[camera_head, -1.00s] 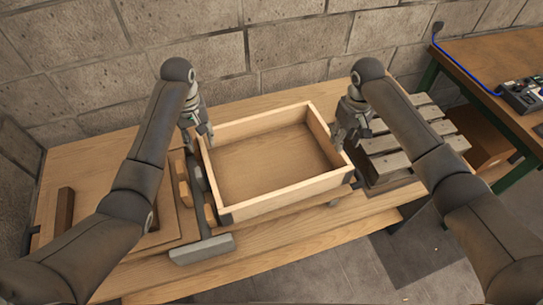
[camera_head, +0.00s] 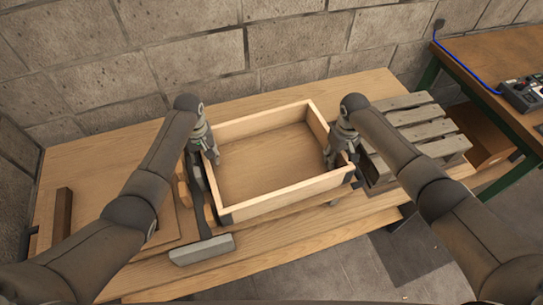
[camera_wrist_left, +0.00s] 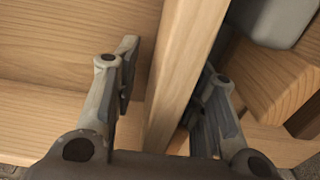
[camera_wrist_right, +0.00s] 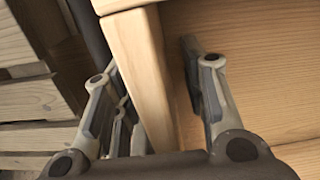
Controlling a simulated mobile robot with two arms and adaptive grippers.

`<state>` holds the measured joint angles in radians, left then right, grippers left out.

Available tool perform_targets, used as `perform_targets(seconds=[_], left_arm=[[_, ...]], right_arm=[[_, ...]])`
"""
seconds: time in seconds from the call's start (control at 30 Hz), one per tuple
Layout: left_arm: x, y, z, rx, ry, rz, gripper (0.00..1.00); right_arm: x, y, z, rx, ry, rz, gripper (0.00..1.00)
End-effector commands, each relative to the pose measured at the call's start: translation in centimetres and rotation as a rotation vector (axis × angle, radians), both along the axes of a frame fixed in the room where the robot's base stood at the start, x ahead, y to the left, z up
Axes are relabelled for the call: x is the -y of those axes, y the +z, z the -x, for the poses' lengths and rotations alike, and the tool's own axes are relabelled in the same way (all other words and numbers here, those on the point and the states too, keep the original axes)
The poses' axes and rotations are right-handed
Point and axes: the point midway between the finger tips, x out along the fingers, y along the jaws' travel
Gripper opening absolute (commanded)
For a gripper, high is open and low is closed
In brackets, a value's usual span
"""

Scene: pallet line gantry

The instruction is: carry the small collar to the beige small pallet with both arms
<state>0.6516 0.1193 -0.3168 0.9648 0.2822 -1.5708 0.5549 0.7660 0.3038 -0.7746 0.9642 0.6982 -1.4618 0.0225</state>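The small collar (camera_head: 285,200), a light wooden rectangular frame, lies on the wooden bench in the middle of the head view. My left gripper (camera_head: 206,152) is at its left wall. In the left wrist view the open fingers (camera_wrist_left: 165,95) stand on either side of the collar wall (camera_wrist_left: 188,60), with gaps visible. My right gripper (camera_head: 336,155) is at the right wall. In the right wrist view its open fingers (camera_wrist_right: 160,95) straddle the wall (camera_wrist_right: 138,60), with a clear gap on the inner side. The slatted grey-beige small pallet (camera_head: 420,125) lies right of the collar.
A hammer-like tool (camera_head: 202,249) and small wooden blocks lie along the collar's left side. A board with a dark brown bar (camera_head: 63,212) is at the bench's left. A stone wall (camera_head: 200,65) stands behind. A green-legged table (camera_head: 490,60) with a device stands at the right.

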Motion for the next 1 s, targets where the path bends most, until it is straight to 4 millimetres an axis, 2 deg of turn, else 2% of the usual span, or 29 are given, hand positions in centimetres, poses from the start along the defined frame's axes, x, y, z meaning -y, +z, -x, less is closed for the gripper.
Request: perform_targets(seconds=[0.13,0.43,1.0], left_arm=[[0.01,0.02,0.00,0.000,0.000,0.000,0.39],[0.00,0.04,-0.01,0.000,0.000,0.000,0.01],[-0.02,0.29,-0.08,0.002,0.001,0.000,0.00]], right_arm=[[-0.01,0.00,0.01,0.000,0.000,0.000,0.39],[0.02,0.02,0.02,-0.001,-0.001,0.000,0.01],[0.04,0.27,-0.06,0.001,-0.001,0.000,0.00]])
